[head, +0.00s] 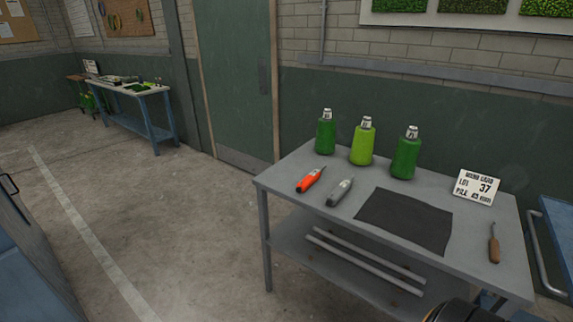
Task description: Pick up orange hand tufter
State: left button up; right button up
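The orange hand tufter (310,180) lies on the grey metal table (290,185), near its left end. It has an orange body and a dark tip pointing up and to the right. A grey hand tufter of similar shape (340,191) lies just to its right, apart from it. Nothing covers the orange one.
Rods (365,262) lie on the lower shelf. The floor (170,220) left of the table is clear.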

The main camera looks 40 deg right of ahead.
aim_at(314, 177)
jog(key=i, duration=3.3)
jog(key=i+z, duration=0.15)
jog(key=z, duration=0.3)
jog(key=i+j+z, duration=0.1)
jog(key=z, duration=0.35)
jog(key=i+j+z, duration=0.15)
jog(key=z, duration=2.65)
jog(key=i+j, duration=0.05)
jog(key=j, duration=0.05)
